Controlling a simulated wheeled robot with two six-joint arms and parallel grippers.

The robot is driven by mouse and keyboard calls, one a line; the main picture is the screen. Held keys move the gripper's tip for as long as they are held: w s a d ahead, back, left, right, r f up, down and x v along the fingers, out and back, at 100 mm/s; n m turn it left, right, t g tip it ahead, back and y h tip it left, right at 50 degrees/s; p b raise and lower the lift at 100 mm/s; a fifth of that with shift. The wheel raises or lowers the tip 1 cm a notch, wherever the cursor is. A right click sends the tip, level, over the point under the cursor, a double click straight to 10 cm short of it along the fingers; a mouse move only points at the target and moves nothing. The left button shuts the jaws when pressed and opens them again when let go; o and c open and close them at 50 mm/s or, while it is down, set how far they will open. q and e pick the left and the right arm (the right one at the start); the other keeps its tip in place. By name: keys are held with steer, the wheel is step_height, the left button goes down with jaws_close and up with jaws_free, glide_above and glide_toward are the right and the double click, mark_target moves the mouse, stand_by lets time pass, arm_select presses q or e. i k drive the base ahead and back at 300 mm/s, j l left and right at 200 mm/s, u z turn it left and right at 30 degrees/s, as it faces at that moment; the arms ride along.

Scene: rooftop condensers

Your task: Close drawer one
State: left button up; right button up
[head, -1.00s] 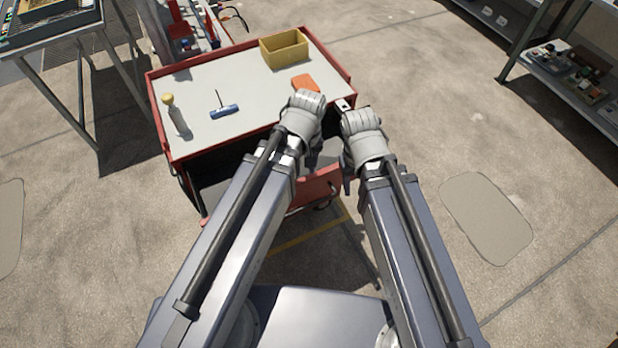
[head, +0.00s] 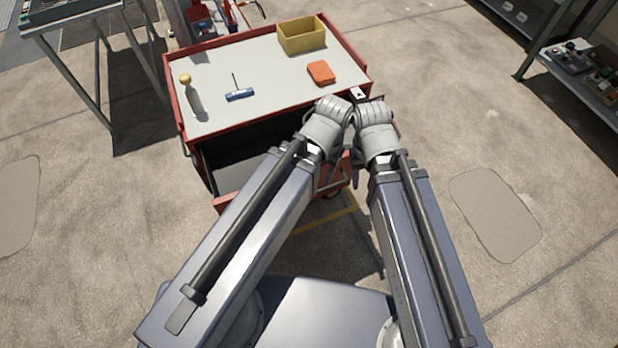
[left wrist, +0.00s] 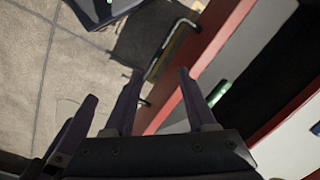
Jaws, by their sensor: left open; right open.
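The red cart (head: 180,105) stands ahead with a drawer (head: 228,202) pulled out of its front toward me. The drawer's dark interior shows in part; my left arm hides its middle. My left gripper (head: 333,158) is at the right part of the drawer front, its fingers mostly hidden by its own hand. The left wrist view shows its two dark fingers apart and empty (left wrist: 160,88), close to a red-edged panel (left wrist: 225,40). My right gripper (head: 360,160) is beside it, pointing down at the cart's front right corner, also open. I cannot tell whether either touches the drawer.
On the cart top are a yellow bin (head: 302,38), an orange box (head: 321,73), a blue-handled tool (head: 239,95) and a bottle-like item (head: 192,97). A green item (left wrist: 218,92) shows beyond the panel. Shelves (head: 580,80) stand right, a table (head: 75,15) left. Floor beside the cart is clear.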

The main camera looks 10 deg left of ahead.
mark_target(227, 172)
steer(key=k+j, duration=0.15)
steer(key=k, duration=0.35)
steer(key=k+j+u, duration=0.1)
steer(key=k, duration=0.45)
steer(key=l+u, duration=0.2)
steer(key=u, duration=0.3)
steer(key=l+u, duration=0.25)
steer(key=u, duration=0.2)
